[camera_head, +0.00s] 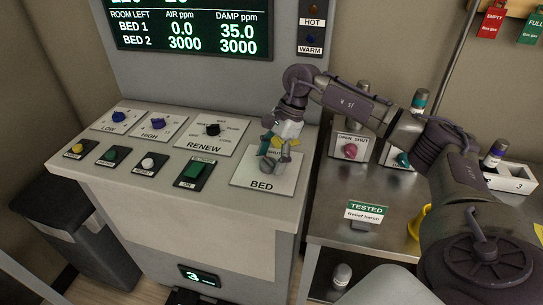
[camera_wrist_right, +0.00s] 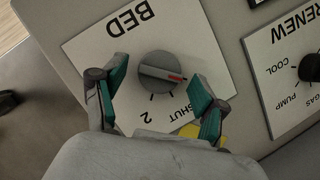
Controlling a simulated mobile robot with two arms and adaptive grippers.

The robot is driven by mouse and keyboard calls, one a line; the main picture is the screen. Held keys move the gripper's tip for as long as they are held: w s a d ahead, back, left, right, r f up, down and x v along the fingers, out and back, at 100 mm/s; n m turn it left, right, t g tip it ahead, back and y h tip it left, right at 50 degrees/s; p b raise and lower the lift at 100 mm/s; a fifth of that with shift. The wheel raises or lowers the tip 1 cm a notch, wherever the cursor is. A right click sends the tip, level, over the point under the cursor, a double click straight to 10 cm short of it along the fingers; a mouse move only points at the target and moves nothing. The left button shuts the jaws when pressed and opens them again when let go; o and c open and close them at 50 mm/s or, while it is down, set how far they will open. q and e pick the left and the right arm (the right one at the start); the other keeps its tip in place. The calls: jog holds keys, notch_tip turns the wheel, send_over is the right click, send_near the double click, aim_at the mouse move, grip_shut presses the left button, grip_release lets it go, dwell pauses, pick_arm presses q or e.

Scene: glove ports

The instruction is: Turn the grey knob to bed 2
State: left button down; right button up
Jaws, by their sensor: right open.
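The grey knob (camera_head: 268,164) stands on the white BED plate (camera_head: 248,181) at the right end of the sloped console. In the right wrist view the knob (camera_wrist_right: 160,71) has a red pointer mark aimed right and slightly down, toward one finger. The printed "2" and "SHUT" lie below the knob, upside down; the pointer is on neither. Any label behind the right-hand finger is hidden. My right gripper (camera_head: 280,146) is open above the knob. In the wrist view its teal-padded fingers (camera_wrist_right: 158,88) are on either side, apart from the knob. My left gripper is not in view.
The RENEW plate with its black knob (camera_head: 212,130) is beside the BED plate. Blue knobs and several buttons fill the console's left. A display (camera_head: 190,32) stands behind. A steel bench (camera_head: 325,205) with a TESTED sign (camera_head: 366,212) is to the right.

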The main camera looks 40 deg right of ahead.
jog(key=shift+c, duration=0.9)
jog(key=c, duration=1)
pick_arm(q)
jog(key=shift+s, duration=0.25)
pick_arm(e)
jog(key=shift+o, duration=0.2)
